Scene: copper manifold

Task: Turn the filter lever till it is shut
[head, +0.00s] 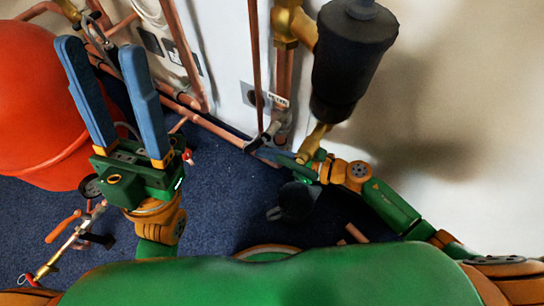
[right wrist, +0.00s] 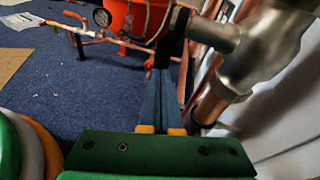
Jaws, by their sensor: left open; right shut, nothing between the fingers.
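A dark lever (head: 264,138) sits low on the copper pipes, left of the black filter body (head: 350,60). In the right wrist view a black lever (right wrist: 174,34) reaches out from a grey metal valve body (right wrist: 235,48). My right gripper (head: 258,150) is shut and empty, low by the pipes. Its blue fingertips (right wrist: 161,72) are right at the lower end of that black lever; I cannot tell whether they touch. My left gripper (head: 98,45) is open and empty, its fingers pointing up, away from the lever.
A red tank (head: 40,100) stands at the left. Copper pipes (head: 185,30) run along the white wall. A brass fitting (head: 312,145) hangs under the filter body. A pipe assembly with a gauge (right wrist: 102,18) stands on the blue floor (right wrist: 60,90), which has free room.

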